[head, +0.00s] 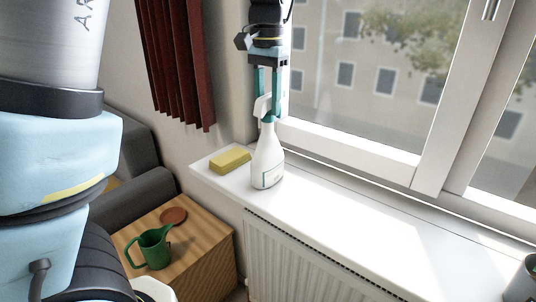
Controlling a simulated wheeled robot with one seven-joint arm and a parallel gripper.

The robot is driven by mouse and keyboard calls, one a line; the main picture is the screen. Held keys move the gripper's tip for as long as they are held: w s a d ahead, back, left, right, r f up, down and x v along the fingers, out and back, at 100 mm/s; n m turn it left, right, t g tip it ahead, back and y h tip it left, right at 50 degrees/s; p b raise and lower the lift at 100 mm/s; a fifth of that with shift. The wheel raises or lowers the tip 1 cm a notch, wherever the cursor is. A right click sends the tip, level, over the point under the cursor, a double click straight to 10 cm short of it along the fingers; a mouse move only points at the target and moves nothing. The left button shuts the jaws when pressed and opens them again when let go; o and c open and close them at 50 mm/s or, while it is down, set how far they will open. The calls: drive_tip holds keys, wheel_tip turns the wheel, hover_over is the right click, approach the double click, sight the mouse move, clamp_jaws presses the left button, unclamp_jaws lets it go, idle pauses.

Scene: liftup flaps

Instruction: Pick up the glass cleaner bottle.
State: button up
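The glass cleaner bottle (267,160) is a white spray bottle with a white trigger head and a teal collar. It stands upright on the white windowsill (335,214). My gripper (267,98) points down right above the bottle, with its two teal fingers apart. The spray head shows at the height of the fingertips, overlapping them in the picture. I cannot tell whether the fingers are on either side of it or behind it. No grip on the bottle shows.
A yellow sponge (230,160) lies on the sill just left of the bottle. The window frame (350,150) rises behind. A radiator (310,262) is below the sill. A wooden table (205,245) holds a green watering can (151,247). The sill's middle is clear; a grey container (523,282) stands at far right.

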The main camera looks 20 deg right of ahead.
clamp_jaws()
drive_tip(key=shift+s+f, duration=0.1)
idle(0.8)
